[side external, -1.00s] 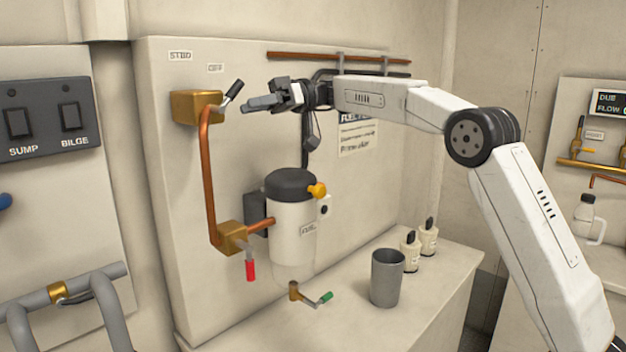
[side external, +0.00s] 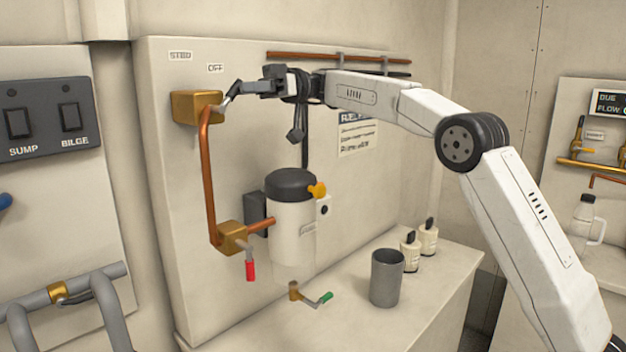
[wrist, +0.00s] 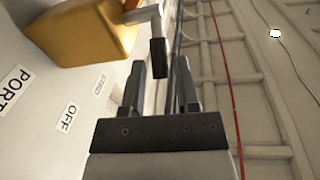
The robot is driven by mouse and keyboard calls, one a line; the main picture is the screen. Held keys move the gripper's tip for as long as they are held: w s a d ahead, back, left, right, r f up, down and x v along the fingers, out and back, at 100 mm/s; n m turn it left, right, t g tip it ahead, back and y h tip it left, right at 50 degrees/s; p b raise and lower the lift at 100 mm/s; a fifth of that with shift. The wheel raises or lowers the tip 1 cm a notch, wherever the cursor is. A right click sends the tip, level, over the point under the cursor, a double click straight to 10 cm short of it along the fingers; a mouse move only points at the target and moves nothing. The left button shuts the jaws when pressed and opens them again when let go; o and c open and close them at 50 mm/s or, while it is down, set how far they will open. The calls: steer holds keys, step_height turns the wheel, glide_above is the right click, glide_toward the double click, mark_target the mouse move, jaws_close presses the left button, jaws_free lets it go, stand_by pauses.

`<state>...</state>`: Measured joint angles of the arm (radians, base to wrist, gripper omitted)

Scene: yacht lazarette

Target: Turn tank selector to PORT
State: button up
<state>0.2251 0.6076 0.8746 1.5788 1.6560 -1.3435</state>
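The tank selector is a brass valve block (side external: 195,107) high on the panel, with a short grey lever ending in a black grip. In the side view my gripper (side external: 240,88) is at the lever and partly hides its grip. In the wrist view the black grip (wrist: 158,58) lies between the tips of my gripper (wrist: 160,72). The fingers are open, with gaps showing on both sides. Labels PORT (wrist: 14,91), OFF (wrist: 68,117) and STBD (wrist: 99,84) are on the panel. The PORT label cannot be made out in the side view.
A copper pipe (side external: 208,180) runs down from the block to a lower brass valve with a red lever (side external: 250,270). A filter housing (side external: 292,225) hangs below my gripper. A grey cup (side external: 386,278) and small bottles stand on the ledge. A copper rail (side external: 300,57) runs above.

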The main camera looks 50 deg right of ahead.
mark_target(226, 95)
steer(key=shift+w+a, duration=0.15)
steer(key=shift+a, duration=0.9)
steer(key=shift+w+a, duration=0.1)
steer(key=shift+a, duration=0.9)
jaws_close()
